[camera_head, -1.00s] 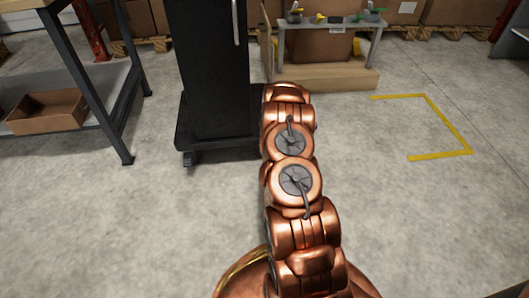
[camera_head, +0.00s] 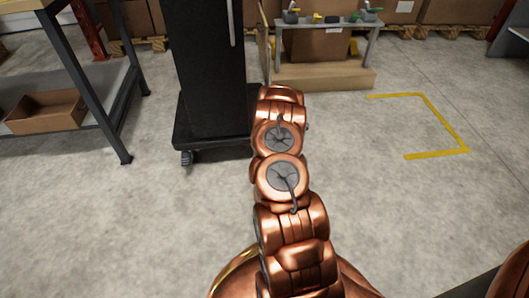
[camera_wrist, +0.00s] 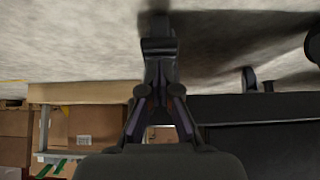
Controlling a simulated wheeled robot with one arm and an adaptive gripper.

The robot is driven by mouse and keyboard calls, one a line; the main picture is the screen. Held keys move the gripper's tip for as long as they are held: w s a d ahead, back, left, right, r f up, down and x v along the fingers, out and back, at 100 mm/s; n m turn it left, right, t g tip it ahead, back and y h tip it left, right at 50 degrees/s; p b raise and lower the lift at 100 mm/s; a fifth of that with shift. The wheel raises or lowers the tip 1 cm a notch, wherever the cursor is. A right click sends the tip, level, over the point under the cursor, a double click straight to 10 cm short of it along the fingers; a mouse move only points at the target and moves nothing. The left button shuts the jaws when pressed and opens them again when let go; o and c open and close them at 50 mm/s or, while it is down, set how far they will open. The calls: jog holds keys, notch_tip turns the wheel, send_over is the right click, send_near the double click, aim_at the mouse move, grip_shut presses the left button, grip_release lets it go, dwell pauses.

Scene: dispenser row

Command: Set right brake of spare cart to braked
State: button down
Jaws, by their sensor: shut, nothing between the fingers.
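A black cart (camera_head: 212,142) with a tall dark cabinet (camera_head: 208,65) on its low base stands upper left of centre in the head view. One caster (camera_head: 187,158) shows under its front left corner. My arm covers the base's right end and hides my gripper there. In the wrist view, which is upside down, my gripper (camera_wrist: 158,45) is shut and empty. The cart base (camera_wrist: 265,108) lies to its right, with a small dark caster or brake part (camera_wrist: 250,79) beside it, apart from the fingers. I cannot read the brake's setting.
A workbench (camera_head: 88,80) with a cardboard box (camera_head: 45,111) on its lower shelf stands left. Behind the arm is a low wooden platform (camera_head: 335,79) with a small table (camera_head: 325,24). The floor right, with yellow corner marking (camera_head: 445,122), is clear.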

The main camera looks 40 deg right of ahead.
jog(key=shift+r, duration=0.45)
jog(key=shift+r, duration=0.1)
jog(key=shift+r+p, duration=0.2)
jog(key=shift+p, duration=0.3)
jog(key=p+v, duration=0.6)
jog(key=v, duration=0.7)
jog(key=shift+w+d+r, duration=0.2)
jog(key=shift+w+r, duration=0.1)
jog(key=shift+r, duration=0.15)
